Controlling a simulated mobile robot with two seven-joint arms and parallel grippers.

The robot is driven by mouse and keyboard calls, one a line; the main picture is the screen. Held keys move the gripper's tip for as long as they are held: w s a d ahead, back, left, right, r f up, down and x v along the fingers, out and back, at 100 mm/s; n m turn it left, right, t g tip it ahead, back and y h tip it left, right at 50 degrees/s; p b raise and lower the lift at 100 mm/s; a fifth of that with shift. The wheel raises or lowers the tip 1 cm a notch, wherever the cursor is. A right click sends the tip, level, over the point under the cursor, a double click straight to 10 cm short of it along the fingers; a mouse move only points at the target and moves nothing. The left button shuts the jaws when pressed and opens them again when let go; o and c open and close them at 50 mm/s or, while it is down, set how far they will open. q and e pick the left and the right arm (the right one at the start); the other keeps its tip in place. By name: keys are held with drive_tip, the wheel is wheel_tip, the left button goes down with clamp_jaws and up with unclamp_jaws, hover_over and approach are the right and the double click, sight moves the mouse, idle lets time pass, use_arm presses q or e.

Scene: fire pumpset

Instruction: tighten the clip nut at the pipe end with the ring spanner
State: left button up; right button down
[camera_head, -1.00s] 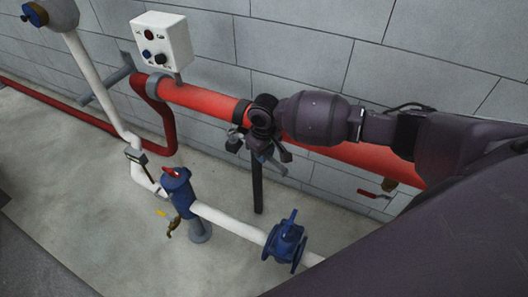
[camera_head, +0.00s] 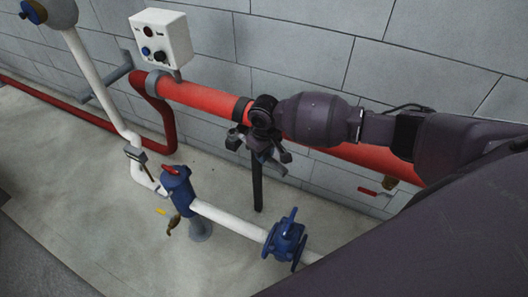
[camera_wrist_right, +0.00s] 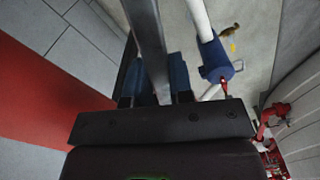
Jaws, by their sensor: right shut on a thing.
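My right gripper (camera_head: 268,153) is at the red pipe (camera_head: 202,96), in front of the wall, with its fingers pointing down. In the right wrist view a grey metal bar, apparently the ring spanner (camera_wrist_right: 148,42), runs up between the fingers of the gripper (camera_wrist_right: 155,80), which is shut on it. The spanner's ring end is out of that view. A dark clip (camera_head: 241,109) is around the red pipe just left of the gripper. Its nut cannot be made out. A grey clip (camera_head: 155,85) is around the pipe farther left. My left gripper is not in view.
A white control box (camera_head: 162,38) is on the wall above the pipe. A white pipe (camera_head: 230,220) with a blue valve (camera_head: 286,240) and a blue fitting (camera_head: 178,192) runs in front.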

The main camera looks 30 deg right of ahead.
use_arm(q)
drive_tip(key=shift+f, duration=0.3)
use_arm(e)
drive_tip(key=shift+f, duration=0.7)
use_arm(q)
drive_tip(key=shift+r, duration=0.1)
use_arm(e)
drive_tip(key=shift+s+a+r+m+p, duration=0.1)
drive_tip(key=shift+a+r+m+p, duration=0.05)
drive_tip(key=shift+a+m+p, duration=0.2)
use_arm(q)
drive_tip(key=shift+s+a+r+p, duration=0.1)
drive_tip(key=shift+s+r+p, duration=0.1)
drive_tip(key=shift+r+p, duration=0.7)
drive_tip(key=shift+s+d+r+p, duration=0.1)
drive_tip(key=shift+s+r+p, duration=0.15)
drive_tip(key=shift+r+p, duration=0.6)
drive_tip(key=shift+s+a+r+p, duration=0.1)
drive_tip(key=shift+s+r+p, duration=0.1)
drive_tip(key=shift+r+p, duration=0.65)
use_arm(e)
drive_tip(key=w+a+m, duration=0.3)
drive_tip(key=a+m, duration=0.8)
drive_tip(key=a, duration=0.3)
drive_tip(key=shift+w+a+m, duration=0.25)
drive_tip(key=shift+w+m, duration=0.1)
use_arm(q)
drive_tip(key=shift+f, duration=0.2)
